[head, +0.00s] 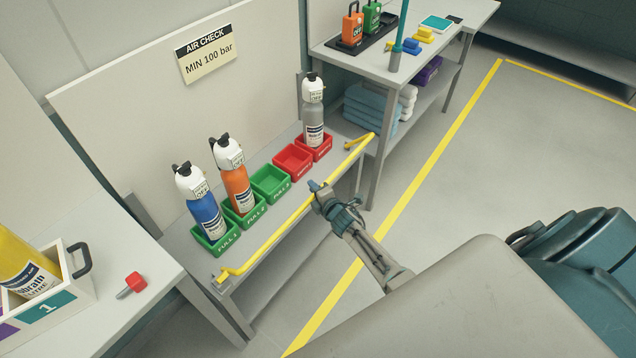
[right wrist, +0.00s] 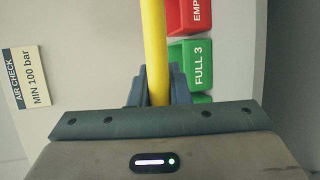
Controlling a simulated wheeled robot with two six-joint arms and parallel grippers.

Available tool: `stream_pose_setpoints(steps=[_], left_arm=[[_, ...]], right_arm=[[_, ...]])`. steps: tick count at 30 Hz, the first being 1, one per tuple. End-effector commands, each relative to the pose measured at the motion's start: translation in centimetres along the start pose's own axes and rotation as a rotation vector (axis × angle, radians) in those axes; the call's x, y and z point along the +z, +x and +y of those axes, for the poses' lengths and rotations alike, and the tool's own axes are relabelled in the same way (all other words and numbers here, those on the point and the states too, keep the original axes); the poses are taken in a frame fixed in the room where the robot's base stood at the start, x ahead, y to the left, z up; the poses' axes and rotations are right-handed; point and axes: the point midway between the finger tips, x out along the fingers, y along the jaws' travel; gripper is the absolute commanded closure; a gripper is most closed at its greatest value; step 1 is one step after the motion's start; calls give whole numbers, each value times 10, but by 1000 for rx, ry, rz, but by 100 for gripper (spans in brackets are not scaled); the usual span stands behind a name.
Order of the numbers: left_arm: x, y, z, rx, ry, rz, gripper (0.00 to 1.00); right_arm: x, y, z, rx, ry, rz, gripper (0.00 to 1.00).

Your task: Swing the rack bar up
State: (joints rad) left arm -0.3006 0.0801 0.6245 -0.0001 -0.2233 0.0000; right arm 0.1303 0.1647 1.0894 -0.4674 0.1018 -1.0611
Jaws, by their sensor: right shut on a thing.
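The yellow rack bar (head: 280,232) runs along the front edge of the bottle rack's shelf, in front of the green and red boxes, with a bent arm at each end. My right gripper (head: 318,189) is shut on the bar near its middle. In the right wrist view the bar (right wrist: 153,45) passes between the two fingers (right wrist: 156,88). My left gripper is not in view.
A blue bottle (head: 205,215) and an orange bottle (head: 237,188) stand in green boxes; a silver bottle (head: 313,125) stands in a red box. One green box (head: 270,184) and one red box (head: 293,162) are empty. Side benches flank the rack.

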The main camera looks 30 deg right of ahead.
Motion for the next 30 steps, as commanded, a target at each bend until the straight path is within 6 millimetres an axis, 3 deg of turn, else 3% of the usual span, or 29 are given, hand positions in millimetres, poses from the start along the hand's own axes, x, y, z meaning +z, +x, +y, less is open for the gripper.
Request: stream_pose_setpoints(steps=[1, 3, 12, 20, 30], left_arm=[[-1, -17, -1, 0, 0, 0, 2], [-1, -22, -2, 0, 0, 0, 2], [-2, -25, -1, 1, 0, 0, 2], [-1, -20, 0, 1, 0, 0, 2], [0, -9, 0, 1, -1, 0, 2]], right_arm=[[0, 1, 14, -11, -4, 1, 100], [-2, 5, 16, -23, -11, 2, 100], [-12, 26, 33, -27, -12, 3, 100], [-24, 55, 50, -27, -12, 3, 100], [-35, 80, 56, -35, -12, 2, 100]])
